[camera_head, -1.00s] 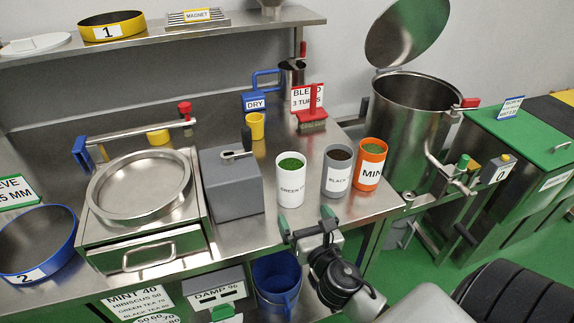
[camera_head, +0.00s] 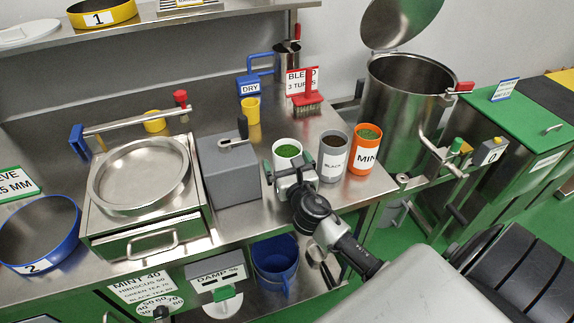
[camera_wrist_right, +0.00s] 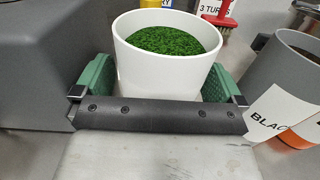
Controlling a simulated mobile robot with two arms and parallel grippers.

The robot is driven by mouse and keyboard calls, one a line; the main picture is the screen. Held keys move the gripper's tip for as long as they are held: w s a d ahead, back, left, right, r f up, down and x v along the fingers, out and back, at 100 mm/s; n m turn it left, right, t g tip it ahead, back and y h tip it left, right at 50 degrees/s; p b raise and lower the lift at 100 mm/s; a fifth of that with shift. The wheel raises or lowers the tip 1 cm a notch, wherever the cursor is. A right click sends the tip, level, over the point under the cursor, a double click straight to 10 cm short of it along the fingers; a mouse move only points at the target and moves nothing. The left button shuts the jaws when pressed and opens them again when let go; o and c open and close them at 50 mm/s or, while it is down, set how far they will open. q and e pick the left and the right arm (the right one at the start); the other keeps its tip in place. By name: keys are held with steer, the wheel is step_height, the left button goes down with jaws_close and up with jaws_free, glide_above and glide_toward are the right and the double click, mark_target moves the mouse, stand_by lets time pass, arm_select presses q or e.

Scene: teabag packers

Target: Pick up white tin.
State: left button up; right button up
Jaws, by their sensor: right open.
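The white tin (camera_head: 288,156) stands upright on the steel bench, filled with green leaf. My right gripper (camera_head: 290,168) is at the tin's near side, with one green finger on its left and one on its right. In the right wrist view the tin (camera_wrist_right: 160,66) sits between the two open fingers of the gripper (camera_wrist_right: 160,84). The tin's lower part is hidden behind the gripper. I cannot tell whether either finger touches it. My left gripper is not in view.
A grey tin (camera_head: 333,159) with dark contents stands close to the right, beside an orange tin (camera_head: 366,155). A grey block (camera_head: 230,170) with a lever stands close on the left. A red brush (camera_head: 307,104) lies behind. The bench's front edge is near.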

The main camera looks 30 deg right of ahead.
steer(key=shift+c, duration=0.5)
steer(key=c, duration=0.9)
